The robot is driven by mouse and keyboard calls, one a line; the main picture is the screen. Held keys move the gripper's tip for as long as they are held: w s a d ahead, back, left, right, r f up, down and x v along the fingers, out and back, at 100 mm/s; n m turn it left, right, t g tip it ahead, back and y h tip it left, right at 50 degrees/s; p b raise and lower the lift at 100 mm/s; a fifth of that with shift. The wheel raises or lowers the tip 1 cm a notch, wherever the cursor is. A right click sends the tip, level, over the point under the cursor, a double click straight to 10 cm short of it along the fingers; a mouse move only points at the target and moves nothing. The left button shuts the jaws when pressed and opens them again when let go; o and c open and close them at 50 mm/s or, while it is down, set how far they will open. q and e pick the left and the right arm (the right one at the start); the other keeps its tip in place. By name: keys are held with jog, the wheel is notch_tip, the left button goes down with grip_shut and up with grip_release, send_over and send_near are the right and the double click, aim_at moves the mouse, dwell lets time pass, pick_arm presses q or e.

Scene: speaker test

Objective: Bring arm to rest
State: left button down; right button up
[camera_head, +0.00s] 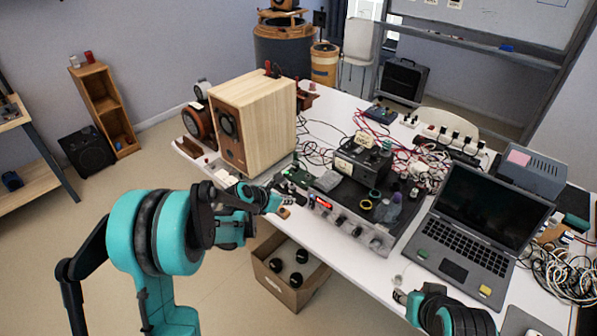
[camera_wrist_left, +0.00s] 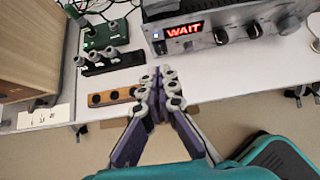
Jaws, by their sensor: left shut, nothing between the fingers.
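My left gripper (camera_head: 273,199) is at the front edge of the white table, in front of the wooden speaker box. In the left wrist view its fingers (camera_wrist_left: 158,90) are together, with nothing between them. They point at the table edge beside a small wooden strip with dark round holes (camera_wrist_left: 112,96). My left arm (camera_head: 165,235) reaches in from the left with its teal links bent. At the bottom right, part of my right arm (camera_head: 450,312) shows near the table's front edge. Its fingertips are not clear enough to read.
The white table (camera_head: 345,262) holds a wooden speaker (camera_head: 262,120), an amplifier with a red WAIT display (camera_wrist_left: 185,30), a laptop (camera_head: 480,220) and tangled cables (camera_head: 562,268). A cardboard box (camera_head: 268,276) with dark round items stands on the floor below. The floor at left is open.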

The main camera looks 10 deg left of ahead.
pick_arm(q)
jog(key=s+d+r+m+y, duration=0.1)
jog(key=s+r+m, duration=0.4)
jog(key=s+m, duration=0.2)
jog(key=s+r+m+y, duration=0.1)
jog(key=s+r+m, duration=0.4)
jog(key=s+m, duration=0.2)
jog(key=s+a+m+g+y, duration=0.1)
jog(key=s+a+m+y, duration=0.1)
jog(key=s+m, duration=1.4)
jog(key=shift+s+y, duration=0.5)
jog(key=shift+s, duration=0.35)
